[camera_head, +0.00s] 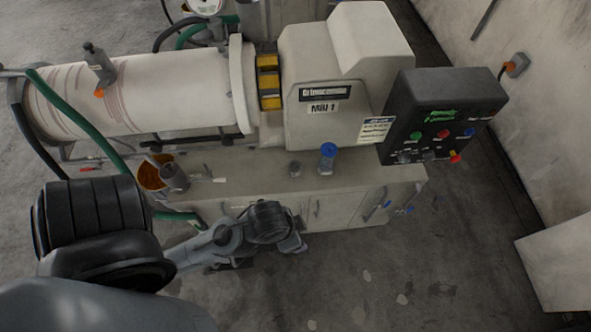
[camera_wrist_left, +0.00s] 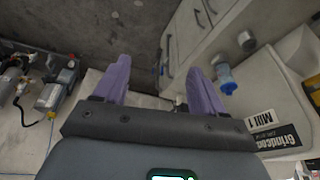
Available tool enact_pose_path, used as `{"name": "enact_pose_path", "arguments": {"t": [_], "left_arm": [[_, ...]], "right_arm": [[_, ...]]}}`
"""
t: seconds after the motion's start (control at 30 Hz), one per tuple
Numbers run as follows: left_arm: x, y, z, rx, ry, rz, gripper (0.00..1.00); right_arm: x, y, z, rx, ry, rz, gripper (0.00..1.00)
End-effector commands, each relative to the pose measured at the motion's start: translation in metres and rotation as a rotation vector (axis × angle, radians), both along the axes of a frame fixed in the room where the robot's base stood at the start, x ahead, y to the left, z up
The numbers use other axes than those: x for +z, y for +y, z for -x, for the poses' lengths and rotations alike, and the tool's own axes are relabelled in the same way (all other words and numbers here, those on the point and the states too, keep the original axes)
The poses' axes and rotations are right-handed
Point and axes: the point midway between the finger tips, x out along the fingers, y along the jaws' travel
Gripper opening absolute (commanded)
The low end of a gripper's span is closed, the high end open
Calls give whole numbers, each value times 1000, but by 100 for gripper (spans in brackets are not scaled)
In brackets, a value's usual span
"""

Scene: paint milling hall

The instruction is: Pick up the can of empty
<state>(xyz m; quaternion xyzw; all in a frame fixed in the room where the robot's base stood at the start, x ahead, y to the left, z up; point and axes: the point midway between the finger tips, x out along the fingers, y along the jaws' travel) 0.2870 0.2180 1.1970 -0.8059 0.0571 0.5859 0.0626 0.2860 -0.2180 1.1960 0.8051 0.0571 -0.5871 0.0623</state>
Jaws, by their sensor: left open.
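A small grey can (camera_head: 295,169) stands upright on the cabinet top (camera_head: 248,180) below the mill. It also shows in the left wrist view (camera_wrist_left: 247,40), outside the fingers at the upper right. No label on it can be read, so I cannot tell if it is the can of empty.
An orange-rimmed bucket (camera_head: 154,175) and a grey vessel (camera_head: 174,178) stand at the cabinet's left end. The white mill (camera_head: 335,75) and black control panel (camera_head: 440,115) rise behind. Green and black hoses run on the left. Floor (camera_head: 360,285) in front is clear.

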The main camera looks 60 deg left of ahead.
Motion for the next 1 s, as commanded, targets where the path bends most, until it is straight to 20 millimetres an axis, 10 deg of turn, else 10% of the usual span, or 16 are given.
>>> {"name": "enact_pose_path", "arguments": {"t": [0.3,0.67,1.0], "left_arm": [[0,0,0,1,0,1,92],[0,0,0,-30,0,-10,92],[3,2,-37,-480,-205,-189,92]], "right_arm": [[0,-1,-1,3,-2,6,43],[0,-1,-1,1,-2,2,43],[1,1,-1,-2,-3,-3,43]]}}
